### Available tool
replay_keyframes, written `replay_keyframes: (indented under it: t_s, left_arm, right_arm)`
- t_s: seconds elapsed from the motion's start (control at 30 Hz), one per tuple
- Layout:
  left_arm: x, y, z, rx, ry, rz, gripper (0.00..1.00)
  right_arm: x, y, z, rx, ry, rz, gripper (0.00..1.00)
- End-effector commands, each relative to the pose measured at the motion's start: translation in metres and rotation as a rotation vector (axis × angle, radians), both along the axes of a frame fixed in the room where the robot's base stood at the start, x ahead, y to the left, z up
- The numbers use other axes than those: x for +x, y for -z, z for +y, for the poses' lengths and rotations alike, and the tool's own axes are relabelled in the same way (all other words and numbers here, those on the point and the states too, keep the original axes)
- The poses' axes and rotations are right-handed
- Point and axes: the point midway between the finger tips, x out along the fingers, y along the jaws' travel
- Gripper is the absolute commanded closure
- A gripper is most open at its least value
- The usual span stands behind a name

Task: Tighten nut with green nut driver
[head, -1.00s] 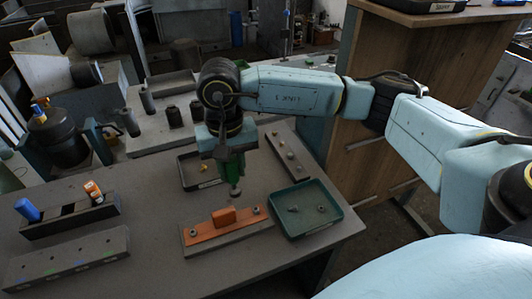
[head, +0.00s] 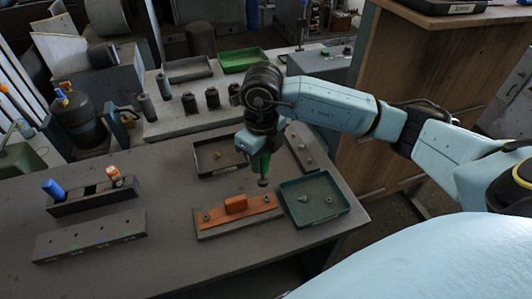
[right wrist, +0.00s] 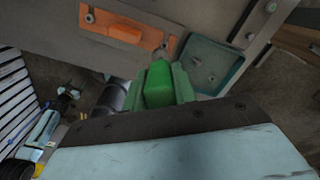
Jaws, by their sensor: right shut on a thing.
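The green nut driver (head: 264,165) hangs nearly upright in my right gripper (head: 260,150), which is shut on its handle. In the right wrist view the green handle (right wrist: 159,84) sits between the fingers. The driver's grey tip (head: 263,182) is over the right end of the orange plate (head: 220,212), close above the nut (head: 266,199) there; whether they touch is unclear. Another nut (head: 206,216) is at the plate's left end, and an orange block stands mid-plate. My left gripper is out of view.
A green tray (head: 289,214) with small metal parts stands right of the plate. A dark tray (head: 199,170) and a strip with fasteners (head: 293,150) lie behind. A holder (head: 85,203) with blue and orange-handled tools is at left. The table's front is clear.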

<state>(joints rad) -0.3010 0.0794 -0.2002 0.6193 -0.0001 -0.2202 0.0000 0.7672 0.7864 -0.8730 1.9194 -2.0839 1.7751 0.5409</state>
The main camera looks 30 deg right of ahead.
Motion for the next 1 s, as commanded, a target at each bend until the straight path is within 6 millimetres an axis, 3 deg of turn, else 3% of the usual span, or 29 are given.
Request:
replay_keyframes:
  t_s: [0.1,0.3,0.57,1.0]
  left_arm:
    - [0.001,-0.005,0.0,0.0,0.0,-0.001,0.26]
    - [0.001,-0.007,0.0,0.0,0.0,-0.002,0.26]
    - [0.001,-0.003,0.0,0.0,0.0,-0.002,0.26]
    - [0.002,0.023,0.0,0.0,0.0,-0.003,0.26]
  right_arm:
    - [-0.002,0.0,-0.005,0.004,0.233,-0.004,1.0]
    - [-0.003,0.001,-0.01,0.007,0.462,-0.01,1.0]
    - [-0.004,0.008,-0.011,0.008,0.51,-0.01,1.0]
    - [-0.004,0.047,-0.011,0.008,0.506,-0.01,1.0]
